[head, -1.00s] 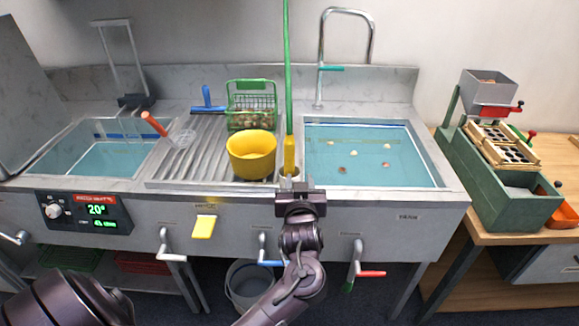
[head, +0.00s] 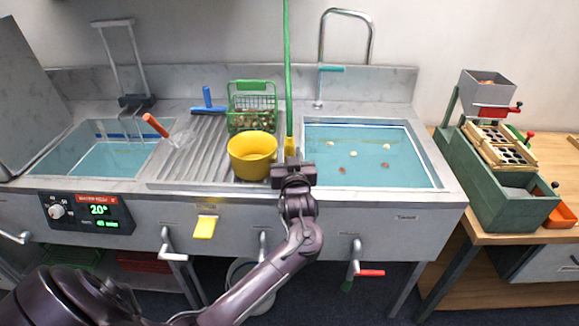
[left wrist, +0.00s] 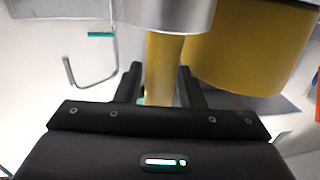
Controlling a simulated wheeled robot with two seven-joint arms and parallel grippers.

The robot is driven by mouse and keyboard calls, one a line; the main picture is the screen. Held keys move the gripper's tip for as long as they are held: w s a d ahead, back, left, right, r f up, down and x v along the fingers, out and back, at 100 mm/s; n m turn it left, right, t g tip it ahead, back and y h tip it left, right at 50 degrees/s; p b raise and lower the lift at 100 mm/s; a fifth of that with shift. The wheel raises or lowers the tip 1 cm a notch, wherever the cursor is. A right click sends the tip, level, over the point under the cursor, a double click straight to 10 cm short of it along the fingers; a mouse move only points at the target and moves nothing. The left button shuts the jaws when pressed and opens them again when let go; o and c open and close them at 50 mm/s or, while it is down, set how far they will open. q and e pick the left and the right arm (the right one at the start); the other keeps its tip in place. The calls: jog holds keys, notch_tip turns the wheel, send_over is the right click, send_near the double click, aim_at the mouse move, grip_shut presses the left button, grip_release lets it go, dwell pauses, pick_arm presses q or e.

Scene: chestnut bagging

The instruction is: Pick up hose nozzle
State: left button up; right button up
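The yellow hose nozzle (head: 290,146) stands upright at the front of the sink, between the yellow pot and the right basin, with a green hose (head: 286,60) rising from it. My left gripper (head: 291,166) is in front of it and hides its lower part. In the left wrist view, the yellow nozzle (left wrist: 163,72) lies between the two spread fingers of my left gripper (left wrist: 162,82), with a small gap at the left finger. My right gripper is not in view.
A yellow pot (head: 252,158) stands close left of the nozzle and also shows in the left wrist view (left wrist: 250,50). A green basket (head: 252,110) is behind it. The right basin (head: 425,155) holds water and several chestnuts. A tall faucet (head: 370,38) rises behind.

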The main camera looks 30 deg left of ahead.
pick_arm(q)
grip_shut()
notch_tip(320, 180, up, 20)
dwell(0.8)
jog(key=shift+c, duration=2.2)
grip_release()
grip_shut()
